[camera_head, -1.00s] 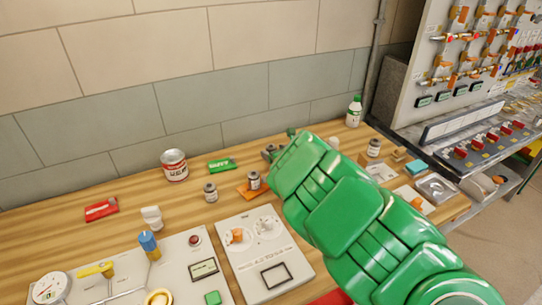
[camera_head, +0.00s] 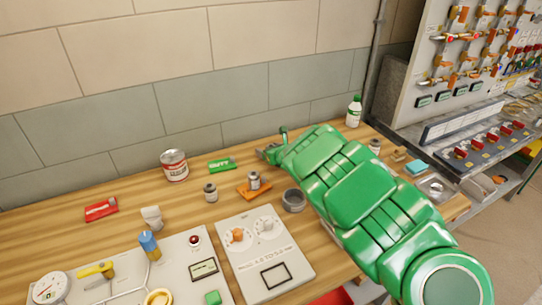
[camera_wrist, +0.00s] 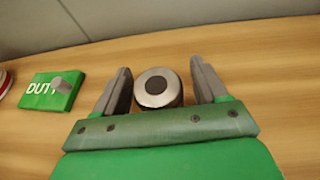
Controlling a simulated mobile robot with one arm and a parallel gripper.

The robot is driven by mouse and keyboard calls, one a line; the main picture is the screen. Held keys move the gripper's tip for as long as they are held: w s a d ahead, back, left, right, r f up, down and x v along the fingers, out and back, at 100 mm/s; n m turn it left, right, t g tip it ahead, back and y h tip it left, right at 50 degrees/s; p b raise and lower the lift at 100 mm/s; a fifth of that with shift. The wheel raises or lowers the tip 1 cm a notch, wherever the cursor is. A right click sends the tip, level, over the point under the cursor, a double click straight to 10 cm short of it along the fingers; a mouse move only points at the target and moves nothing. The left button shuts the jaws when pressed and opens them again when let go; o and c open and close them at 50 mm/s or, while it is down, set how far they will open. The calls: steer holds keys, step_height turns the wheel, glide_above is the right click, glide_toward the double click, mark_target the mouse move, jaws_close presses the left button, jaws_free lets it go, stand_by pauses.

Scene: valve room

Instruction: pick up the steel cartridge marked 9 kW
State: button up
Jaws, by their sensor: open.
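A round steel-rimmed cylinder (camera_wrist: 158,88) with a dark centre stands between my gripper's (camera_wrist: 160,70) open fingers in the wrist view, seen from its end. I cannot read any marking on it. In the head view my gripper (camera_head: 269,153) is over the back of the wooden bench, and the cylinder between the fingers cannot be made out there. Other small grey cartridges show in the head view: one on the bench (camera_head: 210,192), one by an orange pad (camera_head: 254,181), and one to the right behind my arm (camera_head: 374,146). Their markings are too small to read.
A green box (camera_head: 221,165) marked DUTY and a red-and-white can (camera_head: 174,165) stand left of my gripper. A grey ring (camera_head: 293,200) lies beside my arm. Control panels (camera_head: 265,255) fill the front. A green-capped bottle (camera_head: 354,112) stands at the back right. The wall is close behind.

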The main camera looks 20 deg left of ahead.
steer(key=c, duration=1.3)
steer(key=shift+o, duration=0.2)
steer(key=shift+r, duration=0.1)
